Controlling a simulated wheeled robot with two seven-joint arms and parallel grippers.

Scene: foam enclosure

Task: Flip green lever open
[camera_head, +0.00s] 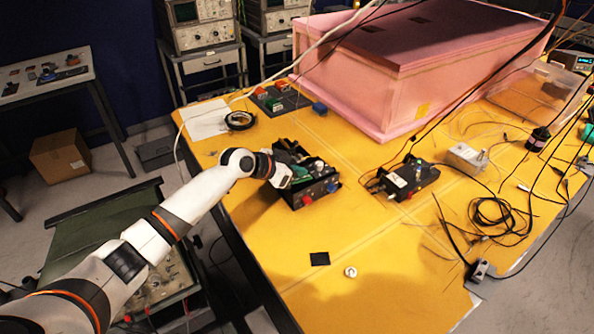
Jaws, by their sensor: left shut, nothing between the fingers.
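A black control box (312,192) stands near the left edge of the yellow table, with small red and blue parts on its front face. Something green (300,172) shows on its top, beside my gripper; it may be the green lever, but its position is too small to tell. My left gripper (284,176) is at the left side of this box, close to the green part. It is shut and empty, and whether it touches the box is unclear. The gripper hides part of the box's left side. My right gripper is out of view.
A second black box (409,178) stands to the right. A large pink foam enclosure (350,88) fills the back. A black board with red and green parts (279,98) lies behind. Loose cables (492,214) cover the right side. The table's front (350,240) is mostly clear.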

